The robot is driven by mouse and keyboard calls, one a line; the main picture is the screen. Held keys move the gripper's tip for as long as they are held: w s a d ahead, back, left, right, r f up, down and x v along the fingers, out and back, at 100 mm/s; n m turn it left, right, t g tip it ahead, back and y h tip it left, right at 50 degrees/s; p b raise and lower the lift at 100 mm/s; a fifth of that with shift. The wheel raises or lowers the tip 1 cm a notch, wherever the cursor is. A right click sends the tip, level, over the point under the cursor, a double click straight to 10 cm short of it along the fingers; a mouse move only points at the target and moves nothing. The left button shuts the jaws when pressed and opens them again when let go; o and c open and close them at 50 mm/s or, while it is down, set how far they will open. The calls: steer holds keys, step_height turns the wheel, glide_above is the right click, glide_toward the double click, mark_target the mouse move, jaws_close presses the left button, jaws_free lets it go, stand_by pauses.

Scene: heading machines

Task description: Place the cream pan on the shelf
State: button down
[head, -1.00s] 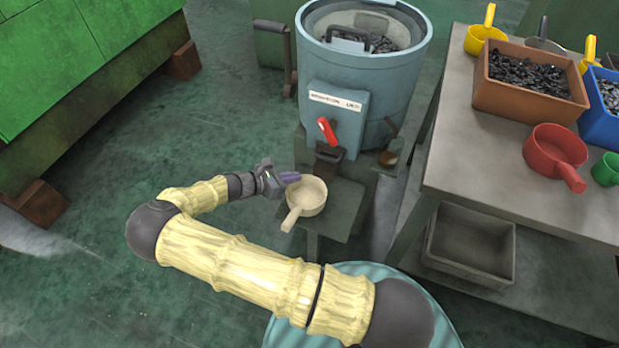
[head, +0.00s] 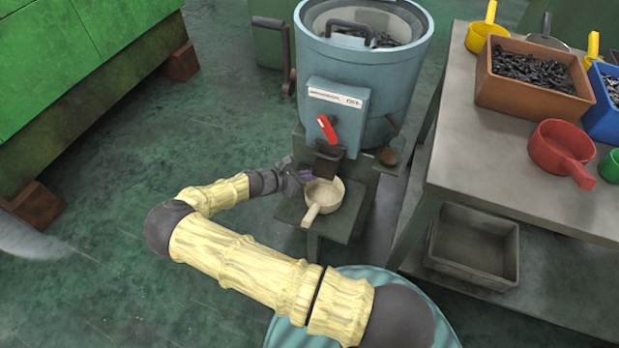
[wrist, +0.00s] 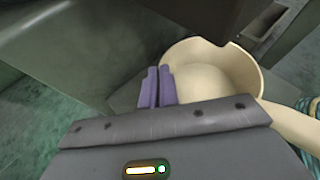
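The cream pan (head: 324,193) is upright over the small grey shelf (head: 343,230) under the machine's spout, its handle pointing toward me. I cannot tell whether its base touches the shelf. My gripper (head: 300,177) is at the pan's left far rim. In the wrist view the purple fingers (wrist: 157,87) are close together at the left edge of the pan (wrist: 210,75), and appear shut on its rim. The gripper's housing hides the pan's lower part there.
The blue machine (head: 360,65) with a red lever (head: 327,128) stands behind the shelf, its dark spout (head: 328,160) close above the pan. At right a table (head: 480,170) holds a brown bin (head: 520,92) and a red pan (head: 555,145). A grey tray (head: 470,262) sits below.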

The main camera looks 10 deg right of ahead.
steer(key=shift+a, duration=0.25)
steer(key=c, duration=1.7)
jaws_free()
steer(key=shift+s, duration=0.1)
steer(key=p+v, duration=0.2)
steer(key=v, duration=1)
steer(key=shift+d, duration=0.1)
steer(key=s+d+r+m+y, duration=0.3)
steer(key=s+r+m+y, duration=0.1)
steer(key=s+r+m, duration=0.2)
steer(key=s+d+r+m+y, duration=0.4)
steer(key=s+r+m, duration=0.2)
steer(key=r+m, duration=0.2)
steer(key=s+d+r+m+g+y, duration=0.1)
steer(key=s+d+r+m+y, duration=0.2)
steer(key=s+r+m, duration=0.3)
steer(key=shift+d+r+m+y, duration=0.3)
steer(key=shift+r+m+y, duration=0.5)
steer(key=shift+m, duration=0.4)
